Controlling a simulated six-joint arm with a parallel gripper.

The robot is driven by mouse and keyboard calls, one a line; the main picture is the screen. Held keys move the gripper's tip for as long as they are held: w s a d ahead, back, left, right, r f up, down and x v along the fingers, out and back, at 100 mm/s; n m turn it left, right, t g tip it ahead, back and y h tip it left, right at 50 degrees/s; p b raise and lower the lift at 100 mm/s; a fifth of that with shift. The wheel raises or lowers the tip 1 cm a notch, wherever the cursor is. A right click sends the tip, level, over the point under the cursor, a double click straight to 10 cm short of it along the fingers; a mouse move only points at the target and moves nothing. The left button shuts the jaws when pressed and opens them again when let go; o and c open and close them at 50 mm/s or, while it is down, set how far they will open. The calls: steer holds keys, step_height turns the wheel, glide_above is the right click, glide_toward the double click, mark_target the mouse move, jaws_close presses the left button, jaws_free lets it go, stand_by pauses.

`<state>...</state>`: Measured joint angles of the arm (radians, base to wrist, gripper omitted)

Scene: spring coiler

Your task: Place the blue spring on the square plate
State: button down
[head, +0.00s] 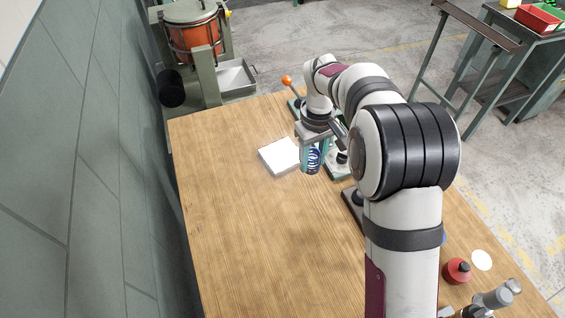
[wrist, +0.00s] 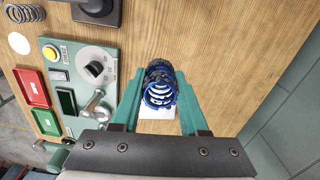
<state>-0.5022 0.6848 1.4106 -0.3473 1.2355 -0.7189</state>
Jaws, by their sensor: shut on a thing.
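My gripper (head: 314,168) is shut on the blue spring (head: 314,157) and holds it above the wooden table, just right of the square plate. The square plate (head: 277,158) is white and lies flat on the table, with nothing on it. In the wrist view the blue spring (wrist: 160,88) sits between the two green fingers of my gripper (wrist: 161,82), its coil end facing the camera. Part of the white square plate (wrist: 157,113) shows behind it there; the spring and gripper hide the rest.
The table's left side is clear.

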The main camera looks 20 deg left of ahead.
steer(key=w+m, duration=0.1)
steer(key=w, duration=0.5)
glide_above(276, 164)
step_height(276, 164, down, 6)
steer(key=shift+d+f, duration=0.1)
steer(key=shift+f, duration=2.1)
steer(key=shift+f, duration=0.1)
steer(key=shift+c, duration=2.2)
jaws_free()
